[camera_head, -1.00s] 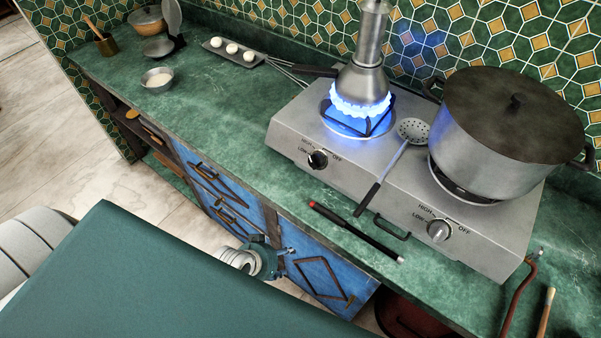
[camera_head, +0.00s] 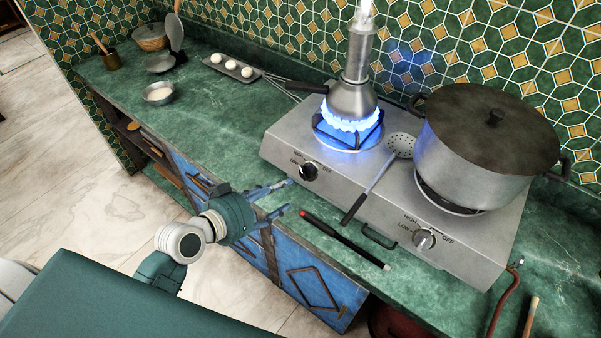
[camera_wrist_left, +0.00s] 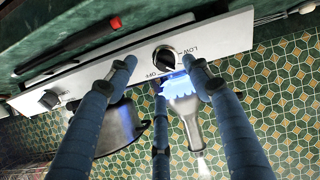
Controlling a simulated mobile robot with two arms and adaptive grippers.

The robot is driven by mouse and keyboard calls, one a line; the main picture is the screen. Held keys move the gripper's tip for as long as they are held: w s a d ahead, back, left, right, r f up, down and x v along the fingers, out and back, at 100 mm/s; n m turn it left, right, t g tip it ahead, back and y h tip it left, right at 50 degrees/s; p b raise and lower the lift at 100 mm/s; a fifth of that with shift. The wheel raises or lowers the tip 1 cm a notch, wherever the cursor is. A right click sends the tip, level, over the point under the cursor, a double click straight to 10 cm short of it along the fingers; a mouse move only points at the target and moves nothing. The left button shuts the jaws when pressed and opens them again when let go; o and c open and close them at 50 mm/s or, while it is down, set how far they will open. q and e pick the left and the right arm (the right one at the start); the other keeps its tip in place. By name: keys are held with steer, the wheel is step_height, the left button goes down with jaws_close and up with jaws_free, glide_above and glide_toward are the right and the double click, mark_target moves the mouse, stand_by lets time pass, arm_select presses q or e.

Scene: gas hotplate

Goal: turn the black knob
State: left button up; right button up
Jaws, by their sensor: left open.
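The black knob (camera_head: 308,172) is on the left part of the front panel of the silver gas hotplate (camera_head: 385,208), between LOW and OFF labels. Above it the left burner burns with blue flame (camera_head: 348,122) under a metal pot (camera_head: 352,98). My left gripper (camera_head: 284,197) is open and empty, in front of and to the left of the knob, apart from it. In the left wrist view the black knob (camera_wrist_left: 164,57) shows beyond and between the spread fingers (camera_wrist_left: 160,85). My right gripper is not in view.
A second, silver knob (camera_head: 424,239) is on the right of the panel. A large lidded pot (camera_head: 480,150) stands on the right burner. A skimmer (camera_head: 380,178) lies across the hotplate, and a black-and-red rod (camera_head: 343,240) lies on the green counter in front.

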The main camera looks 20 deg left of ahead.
mark_target(302, 173)
arm_select(q)
steer(key=shift+t, duration=0.3)
steer(key=x, duration=0.3)
steer(key=r+p+x, duration=0.1)
steer(key=x, duration=0.2)
steer(key=p+x, duration=0.1)
steer(key=x, duration=0.2)
steer(key=shift+w+d+r, duration=0.15)
steer(key=shift+w+r, duration=0.1)
steer(key=shift+w, duration=0.5)
steer(key=shift+w+d+f, duration=0.1)
steer(key=shift+w+f, duration=0.1)
steer(key=shift+w, duration=0.05)
steer(key=shift+c, duration=0.5)
steer(key=c, duration=1)
